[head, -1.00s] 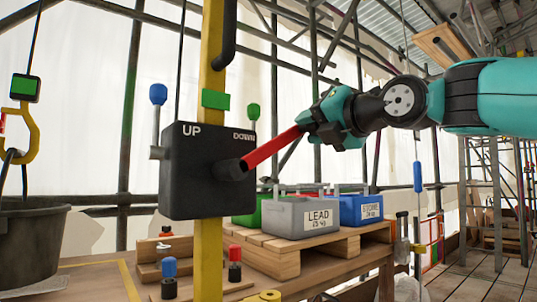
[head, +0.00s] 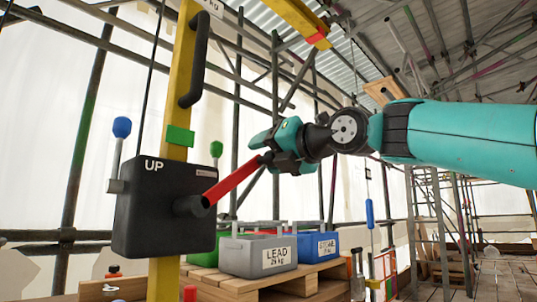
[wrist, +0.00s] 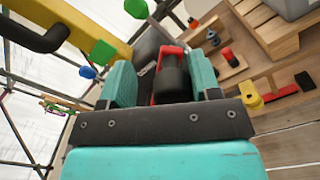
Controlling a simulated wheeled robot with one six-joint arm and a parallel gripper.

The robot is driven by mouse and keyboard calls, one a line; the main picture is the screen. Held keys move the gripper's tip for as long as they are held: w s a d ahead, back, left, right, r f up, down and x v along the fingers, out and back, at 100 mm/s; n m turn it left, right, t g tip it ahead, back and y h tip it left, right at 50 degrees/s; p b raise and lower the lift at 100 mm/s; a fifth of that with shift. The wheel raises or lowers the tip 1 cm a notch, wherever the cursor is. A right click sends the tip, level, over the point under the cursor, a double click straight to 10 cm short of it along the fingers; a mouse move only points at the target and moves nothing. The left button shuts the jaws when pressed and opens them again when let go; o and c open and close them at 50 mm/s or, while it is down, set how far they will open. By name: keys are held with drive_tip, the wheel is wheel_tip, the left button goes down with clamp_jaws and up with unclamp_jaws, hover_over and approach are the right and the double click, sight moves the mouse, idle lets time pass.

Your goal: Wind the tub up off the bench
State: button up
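The black winch box (head: 165,215), marked UP, is fixed to a yellow post (head: 178,100). Its red crank arm (head: 235,182) slopes up and right from a dark hub. My gripper (head: 268,150) is at the crank's outer end. In the wrist view, my gripper's teal fingers (wrist: 160,80) stand either side of the crank's black grip (wrist: 172,78). The right finger is close against the grip, while a narrow gap shows at the left finger. The red arm shows behind the grip (wrist: 172,50). The tub is not clearly visible in either current view.
Grey LEAD (head: 258,257), blue (head: 318,246) and green weights stand on a wooden pallet (head: 275,288) right of the winch. A black bar handle (head: 195,65) projects from the post above the box. Scaffold poles surround the area.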

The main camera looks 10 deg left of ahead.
drive_tip(key=shift+s, duration=0.1)
drive_tip(key=b+v, duration=0.2)
drive_tip(key=v, duration=1.5)
drive_tip(key=shift+d, duration=0.15)
